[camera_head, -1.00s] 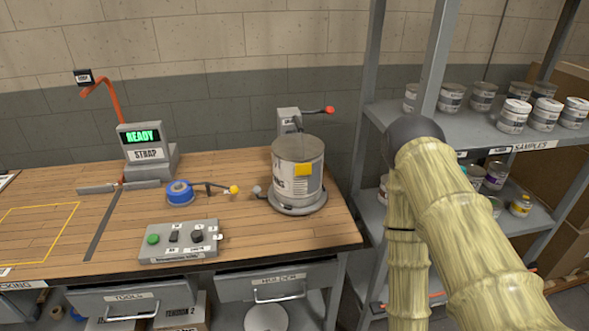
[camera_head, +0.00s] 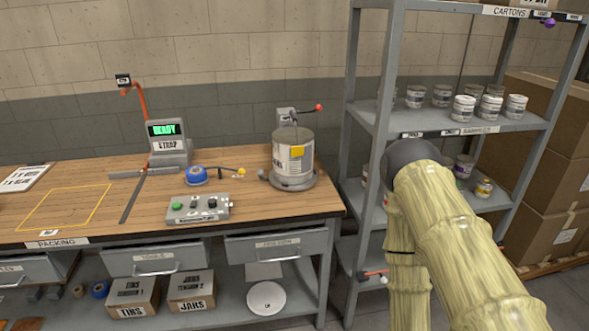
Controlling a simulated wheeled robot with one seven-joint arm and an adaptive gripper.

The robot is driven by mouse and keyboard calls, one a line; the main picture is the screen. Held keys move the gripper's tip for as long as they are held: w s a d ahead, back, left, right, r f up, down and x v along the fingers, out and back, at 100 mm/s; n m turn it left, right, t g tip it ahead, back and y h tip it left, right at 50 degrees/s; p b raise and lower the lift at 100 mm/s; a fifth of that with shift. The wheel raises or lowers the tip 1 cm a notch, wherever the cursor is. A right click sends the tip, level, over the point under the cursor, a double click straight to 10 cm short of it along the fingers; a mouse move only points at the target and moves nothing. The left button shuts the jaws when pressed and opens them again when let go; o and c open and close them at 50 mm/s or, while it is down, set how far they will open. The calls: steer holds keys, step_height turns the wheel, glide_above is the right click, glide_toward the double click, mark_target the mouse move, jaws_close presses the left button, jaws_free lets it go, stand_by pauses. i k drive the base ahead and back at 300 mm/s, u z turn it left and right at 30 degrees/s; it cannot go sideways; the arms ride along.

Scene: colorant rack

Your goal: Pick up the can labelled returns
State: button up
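No label in view can be read as "returns". Several small cans (camera_head: 464,108) with pale labels stand on the upper shelf (camera_head: 405,121) of the grey rack at the right. More small cans, one of them yellow (camera_head: 484,188), stand on the shelf below, partly hidden by my arm. A large grey can (camera_head: 292,160) with a yellow patch sits on a round machine base on the bench. My arm crosses the lower right in front of the rack. My gripper is not in view.
The wooden bench (camera_head: 262,207) holds a strap machine (camera_head: 169,151) reading READY, a button box (camera_head: 198,208) and a blue tape roll (camera_head: 196,176). Boxes marked TINS (camera_head: 131,297) and JARS (camera_head: 192,291) lie below. Cardboard cartons (camera_head: 541,160) stand right of the rack.

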mark_target(293, 146)
steer(key=k, duration=0.15)
steer(key=u, duration=1.25)
steer(key=i, duration=1.95)
steer(key=z, duration=1.55)
